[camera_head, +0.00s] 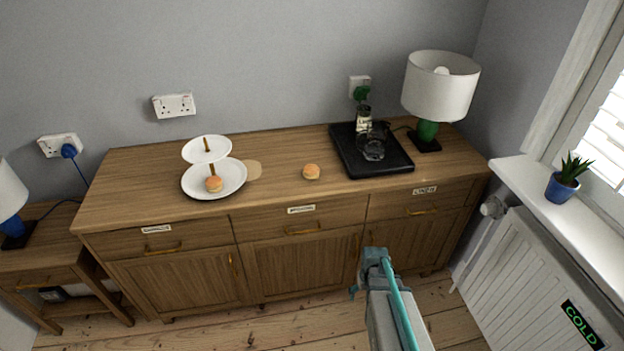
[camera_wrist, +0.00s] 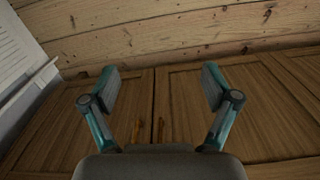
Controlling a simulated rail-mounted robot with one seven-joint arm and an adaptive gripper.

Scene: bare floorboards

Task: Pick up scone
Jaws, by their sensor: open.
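Two small round golden-brown baked pieces that look like scones are in the head view. One scone (camera_head: 311,172) sits on the bare top of the wooden sideboard (camera_head: 285,152), near its middle. The other scone (camera_head: 214,184) sits on the lower plate of a white two-tier stand (camera_head: 232,176) to the left. My gripper (camera_wrist: 160,82) is open and empty in the wrist view, with its two teal-and-grey fingers spread before the cupboard doors and floorboards. In the head view my arm reaches up from the bottom, in front of and below the sideboard top. No scone shows in the wrist view.
A black tray (camera_head: 391,166) with glassware (camera_head: 373,149) stands right of the loose scone. A green lamp with a white shade (camera_head: 440,88) is at the back right. A radiator (camera_head: 535,265) and a windowsill plant (camera_head: 563,187) are at the right. The sideboard front is clear around the loose scone.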

